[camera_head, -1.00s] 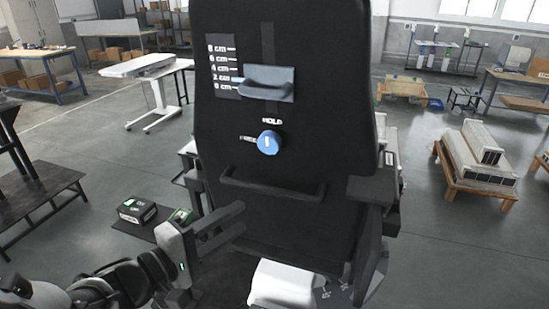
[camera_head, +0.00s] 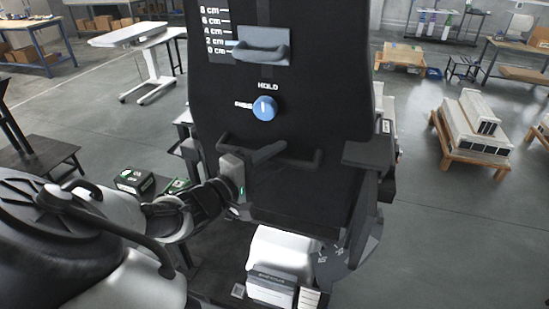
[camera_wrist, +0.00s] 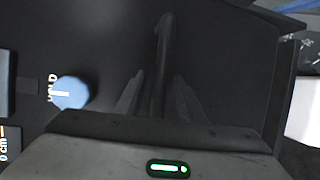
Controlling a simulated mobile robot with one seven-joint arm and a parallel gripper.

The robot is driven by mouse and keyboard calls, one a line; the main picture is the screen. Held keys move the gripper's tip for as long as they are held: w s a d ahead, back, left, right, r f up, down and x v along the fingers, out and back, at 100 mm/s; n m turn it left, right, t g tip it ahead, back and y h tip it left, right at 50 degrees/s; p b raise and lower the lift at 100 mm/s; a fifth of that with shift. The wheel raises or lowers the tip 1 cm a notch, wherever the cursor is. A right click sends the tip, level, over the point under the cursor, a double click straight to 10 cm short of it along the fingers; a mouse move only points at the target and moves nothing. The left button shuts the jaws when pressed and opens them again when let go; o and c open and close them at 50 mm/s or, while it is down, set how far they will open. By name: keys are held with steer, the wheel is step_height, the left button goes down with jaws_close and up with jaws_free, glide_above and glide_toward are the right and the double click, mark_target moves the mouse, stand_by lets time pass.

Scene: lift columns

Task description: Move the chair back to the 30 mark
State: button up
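The chair back (camera_head: 290,190) is a tall black panel, seen from behind. A black horizontal bar (camera_head: 305,162) crosses its lower part. Above it is a blue knob (camera_head: 264,108), also in the wrist view (camera_wrist: 69,93), its white mark pointing to HOLD; FREE is at its left. My gripper (camera_head: 275,152) is at the bar's left and middle part. In the wrist view its fingers (camera_wrist: 160,95) stand either side of the bar (camera_wrist: 162,55), with apparent gaps, so it looks open. A small marked plate (camera_head: 332,254) sits low at the right; its numbers are unreadable.
A grey handle (camera_head: 262,46) sits beside a centimetre scale (camera_head: 215,32) higher on the back. An armrest (camera_head: 369,153) juts out at right. A white box-like part (camera_head: 280,252) is below. Dark boxes (camera_head: 133,180) lie left.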

jaws_close()
steer(key=shift+s+f, duration=0.1)
steer(key=shift+f, duration=0.05)
